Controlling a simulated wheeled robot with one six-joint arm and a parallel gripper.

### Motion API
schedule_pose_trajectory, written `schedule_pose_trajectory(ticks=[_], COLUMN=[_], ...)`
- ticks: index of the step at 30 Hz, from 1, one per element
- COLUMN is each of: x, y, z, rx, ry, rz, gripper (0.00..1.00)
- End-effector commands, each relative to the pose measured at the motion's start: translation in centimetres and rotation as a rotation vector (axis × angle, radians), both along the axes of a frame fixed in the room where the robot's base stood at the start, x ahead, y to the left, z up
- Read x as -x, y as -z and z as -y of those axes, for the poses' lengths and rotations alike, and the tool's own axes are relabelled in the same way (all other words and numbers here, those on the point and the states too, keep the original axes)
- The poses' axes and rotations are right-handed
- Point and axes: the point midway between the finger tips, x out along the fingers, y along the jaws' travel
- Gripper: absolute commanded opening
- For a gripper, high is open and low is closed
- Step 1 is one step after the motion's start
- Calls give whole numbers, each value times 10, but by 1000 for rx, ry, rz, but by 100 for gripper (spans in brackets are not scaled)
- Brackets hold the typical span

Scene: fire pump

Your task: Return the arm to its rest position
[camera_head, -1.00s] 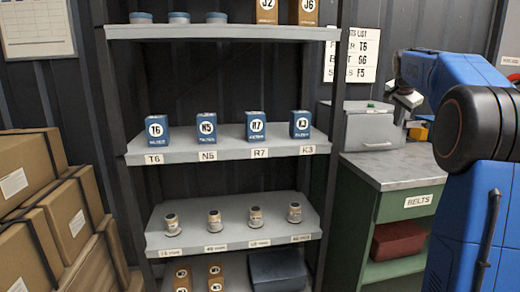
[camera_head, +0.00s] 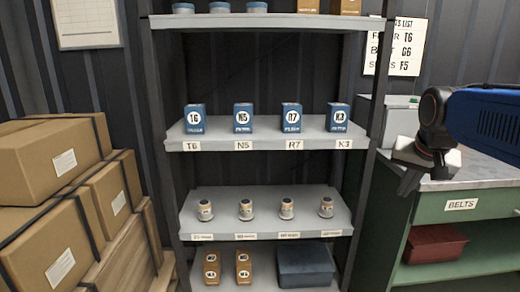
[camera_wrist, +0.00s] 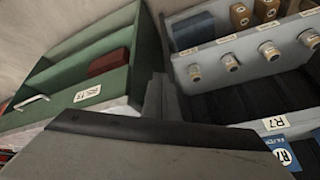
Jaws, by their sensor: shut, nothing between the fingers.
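My arm, blue with dark joints, reaches in from the right edge of the head view. My gripper (camera_head: 410,178) hangs at its end, in front of the green cabinet and right of the shelf rack. It is shut and empty, and it looks clear of the shelves. In the wrist view, grey and dark parts of my gripper fill the lower middle and hide part of the scene.
The shelf rack (camera_head: 260,138) holds blue filter boxes (camera_head: 291,117) and several small jars (camera_head: 246,210). Stacked cartons (camera_head: 60,160) stand at left. The green cabinet (camera_head: 440,210) holds a red box (camera_head: 433,244); it also shows in the wrist view (camera_wrist: 70,75).

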Motion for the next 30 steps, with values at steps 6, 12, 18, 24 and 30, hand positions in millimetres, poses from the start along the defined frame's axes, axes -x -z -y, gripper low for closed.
schedule_pose_trajectory(ticks=[6, 12, 18, 24, 30], x=[80, 144, 181, 190, 190], y=[59, 117, 156, 166, 165], z=[-41, -65, -76, -79, -79], rx=[44, 80, 103, 109, 109], ry=[-195, -362, -466, -491, -491], rz=[-41, -72, -91, -96, -95], gripper=[0, 0, 0, 0, 0])
